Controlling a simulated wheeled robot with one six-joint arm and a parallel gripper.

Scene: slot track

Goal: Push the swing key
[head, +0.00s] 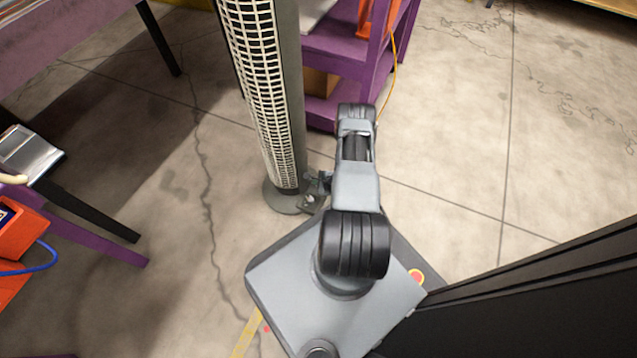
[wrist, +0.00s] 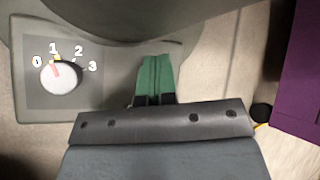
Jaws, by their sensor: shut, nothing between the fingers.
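The tower fan (head: 262,85) stands upright on the floor, with its round grey base (head: 283,200) beside my arm. In the wrist view, a grey control panel (wrist: 30,100) on the fan carries a white round dial (wrist: 60,78) marked 0 to 3, with its red mark pointing up near 1. My gripper (wrist: 156,60) shows its green fingertips shut together, to the right of the dial and over the panel's right part. I cannot tell whether they touch the panel. No swing key can be made out; the fingers may hide it. In the head view my gripper (head: 314,188) is low beside the fan base.
A purple shelf (head: 335,60) stands behind the fan, with a yellow cable (head: 392,75) hanging by it. A table (head: 75,35) is at left, and an orange box (head: 20,230) with a blue cable lies lower left. A dark panel (head: 540,300) is at lower right. Floor at right is clear.

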